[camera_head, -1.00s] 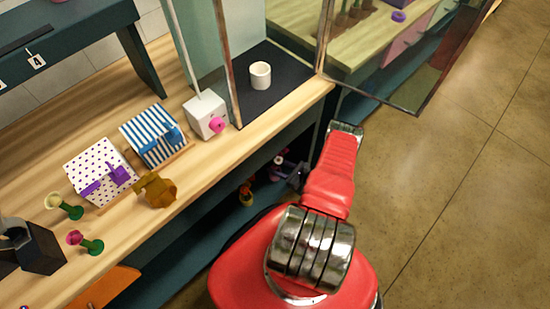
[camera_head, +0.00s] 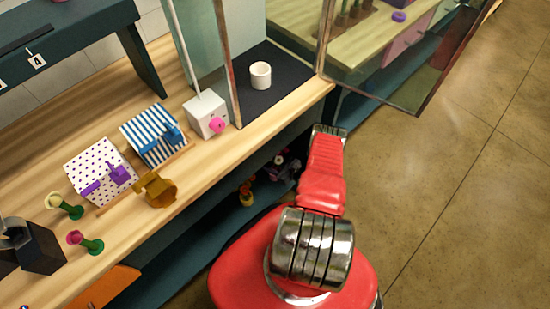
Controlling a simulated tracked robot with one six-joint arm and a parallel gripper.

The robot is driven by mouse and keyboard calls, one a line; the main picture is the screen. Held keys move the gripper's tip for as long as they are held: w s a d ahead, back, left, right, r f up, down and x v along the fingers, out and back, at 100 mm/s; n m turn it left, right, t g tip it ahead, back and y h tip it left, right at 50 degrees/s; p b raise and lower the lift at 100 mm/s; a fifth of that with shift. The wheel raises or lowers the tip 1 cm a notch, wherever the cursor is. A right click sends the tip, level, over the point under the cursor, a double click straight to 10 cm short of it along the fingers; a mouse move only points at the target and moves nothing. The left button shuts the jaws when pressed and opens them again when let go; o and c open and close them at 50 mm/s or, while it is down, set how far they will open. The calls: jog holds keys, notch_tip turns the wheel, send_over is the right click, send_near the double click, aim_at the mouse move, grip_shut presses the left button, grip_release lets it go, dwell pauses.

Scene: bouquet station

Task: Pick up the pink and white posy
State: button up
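Small pinkish-purple and pale shapes (camera_head: 284,166) show on the dark shelf under the counter, left of my red arm. They may be the pink and white posy, but they are too small and shaded to be sure. My gripper cannot be made out; my arm reaches up the picture beside the counter's front edge.
A yellow-orange posy (camera_head: 246,190) stands on the lower shelf (camera_head: 205,235). The wooden counter (camera_head: 222,143) holds a dotted block, a striped block, a white box and a brown dispenser (camera_head: 158,190). A white cup (camera_head: 260,75) sits on a dark mat. The floor at right is clear.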

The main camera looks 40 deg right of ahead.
jog(key=shift+c, duration=0.6)
grip_shut()
jog(key=shift+r, duration=0.15)
jog(key=shift+r, duration=3.2)
jog(key=shift+s+d+r, duration=0.1)
jog(key=shift+s+r, duration=0.15)
jog(key=shift+s, duration=0.05)
jog(key=s+d, duration=0.2)
jog(key=s, duration=0.6)
jog(key=s+d, duration=0.2)
jog(key=s, duration=0.7)
notch_tip(320, 180, up, 7)
